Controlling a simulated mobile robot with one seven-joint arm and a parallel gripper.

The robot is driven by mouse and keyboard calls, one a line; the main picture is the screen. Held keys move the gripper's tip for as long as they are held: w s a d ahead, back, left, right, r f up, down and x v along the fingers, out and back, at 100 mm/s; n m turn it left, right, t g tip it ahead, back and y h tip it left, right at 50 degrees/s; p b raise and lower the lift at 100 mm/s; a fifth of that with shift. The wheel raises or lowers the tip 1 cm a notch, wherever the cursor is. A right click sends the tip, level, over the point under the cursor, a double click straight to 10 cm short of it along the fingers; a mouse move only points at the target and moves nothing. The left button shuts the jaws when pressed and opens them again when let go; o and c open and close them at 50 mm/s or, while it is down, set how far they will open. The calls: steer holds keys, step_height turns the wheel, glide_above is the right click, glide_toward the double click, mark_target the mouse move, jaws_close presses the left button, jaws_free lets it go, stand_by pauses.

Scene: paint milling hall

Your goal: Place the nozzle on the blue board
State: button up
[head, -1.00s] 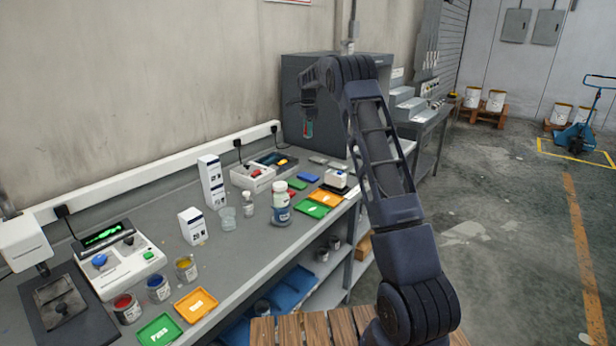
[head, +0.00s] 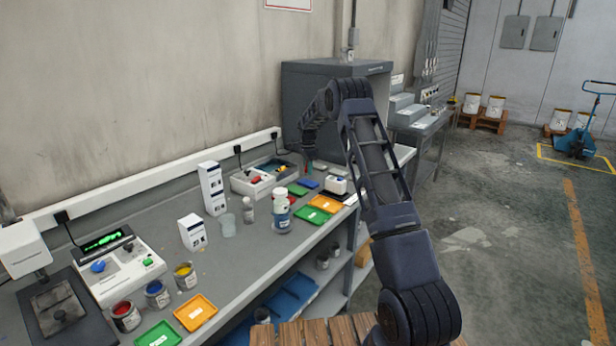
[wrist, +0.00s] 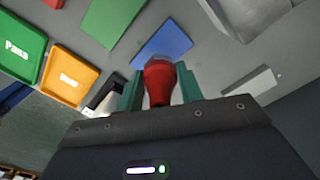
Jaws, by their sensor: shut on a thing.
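The nozzle (wrist: 160,82) is red with a rounded end and sits between the teal fingers of my gripper (wrist: 158,88), which is shut on it. In the head view my gripper (head: 308,168) points down over the far part of the bench, and the nozzle is too small there to make out clearly. The blue board (wrist: 166,40) lies flat on the bench, just beyond the nozzle in the wrist view, partly hidden by it. In the head view the blue board (head: 308,183) is a small patch just below my gripper. I cannot tell whether nozzle and board touch.
A green board (wrist: 112,22) lies beside the blue one. An orange tray (wrist: 88,78) and a green tray (wrist: 22,48) are to the left. A small white device (head: 337,185) stands close by. A large grey cabinet (head: 330,105) stands behind.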

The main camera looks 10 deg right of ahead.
steer(key=shift+f, duration=2)
steer(key=shift+f, duration=0.1)
steer(key=o, duration=1)
